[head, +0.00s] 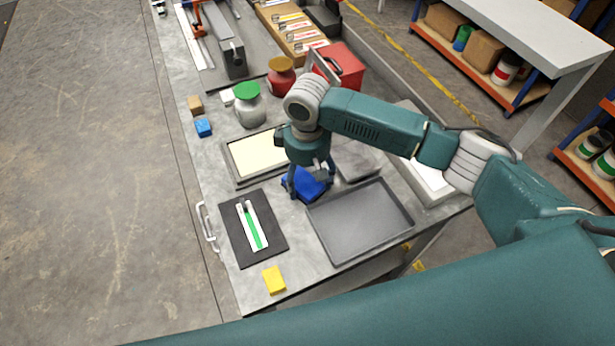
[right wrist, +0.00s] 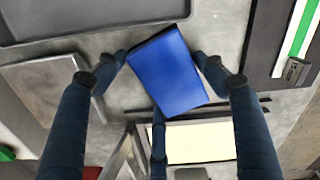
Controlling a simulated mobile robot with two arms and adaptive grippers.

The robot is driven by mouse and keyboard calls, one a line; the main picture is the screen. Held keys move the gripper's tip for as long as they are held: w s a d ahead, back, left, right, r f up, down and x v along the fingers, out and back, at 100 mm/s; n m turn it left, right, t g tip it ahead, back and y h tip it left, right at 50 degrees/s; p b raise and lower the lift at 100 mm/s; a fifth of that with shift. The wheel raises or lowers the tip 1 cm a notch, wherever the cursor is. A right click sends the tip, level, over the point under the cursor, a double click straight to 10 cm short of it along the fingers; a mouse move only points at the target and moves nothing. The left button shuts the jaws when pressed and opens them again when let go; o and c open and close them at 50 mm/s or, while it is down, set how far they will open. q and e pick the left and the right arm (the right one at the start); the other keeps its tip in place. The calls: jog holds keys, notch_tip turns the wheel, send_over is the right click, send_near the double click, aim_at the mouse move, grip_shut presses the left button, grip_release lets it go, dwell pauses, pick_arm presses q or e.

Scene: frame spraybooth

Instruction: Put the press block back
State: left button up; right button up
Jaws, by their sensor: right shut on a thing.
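The blue block (head: 309,188), which looks like the press block, is between the fingers of my right gripper (head: 309,182), over the table between the framed cream panel (head: 262,156) and the grey tray. In the right wrist view the blue block (right wrist: 168,72) sits turned at an angle, with fingers of my right gripper (right wrist: 161,60) against its two sides and a third finger at its lower edge. The gripper is shut on it. Whether the block touches the tabletop I cannot tell. My left gripper is not in view.
An empty grey tray (head: 358,222) lies right of the block. A dark mat (head: 233,232) with a green-and-white strip lies left, a yellow block (head: 274,280) near the front edge.

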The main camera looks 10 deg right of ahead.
aim_at(307, 179)
jog(key=shift+f, duration=0.1)
jog(key=o, duration=0.7)
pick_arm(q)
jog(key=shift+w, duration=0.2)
pick_arm(e)
jog(key=shift+o, duration=0.2)
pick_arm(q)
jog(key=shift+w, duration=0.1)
pick_arm(e)
jog(key=shift+r, duration=0.55)
pick_arm(q)
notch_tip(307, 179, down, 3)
jog(key=b, duration=0.2)
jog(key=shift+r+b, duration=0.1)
jog(key=shift+b, duration=0.3)
pick_arm(e)
notch_tip(307, 179, up, 11)
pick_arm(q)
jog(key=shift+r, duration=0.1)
pick_arm(e)
jog(key=shift+r, duration=0.2)
